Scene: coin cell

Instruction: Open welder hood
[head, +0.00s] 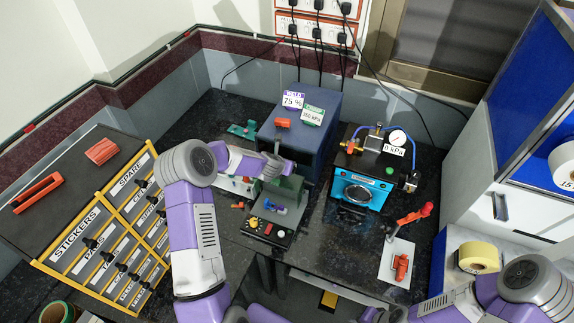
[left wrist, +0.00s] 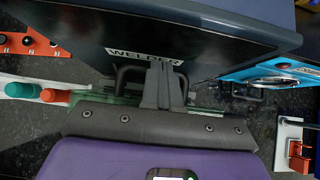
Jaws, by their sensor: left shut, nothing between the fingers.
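The welder (head: 318,112) is a dark blue box at the back of the bench. In the left wrist view its dark hood (left wrist: 215,45) carries a white WELDER label (left wrist: 145,55). A dark bar handle (left wrist: 122,78) shows below the label, partly hidden behind my fingers. My left gripper (left wrist: 164,82) is shut and empty, its fingers overlapping the handle's middle in the picture. I cannot tell whether they touch it. In the head view this gripper (head: 276,160) is at the welder's front, partly hidden by its wrist. My right arm shows at lower right, with its gripper out of sight.
A blue pump unit with a gauge (head: 398,137) stands right of the welder. A control box (head: 266,230) with knobs sits in front. A white-based red lever press (head: 398,262) is at the right. A drawer cabinet (head: 110,225) stands at the left.

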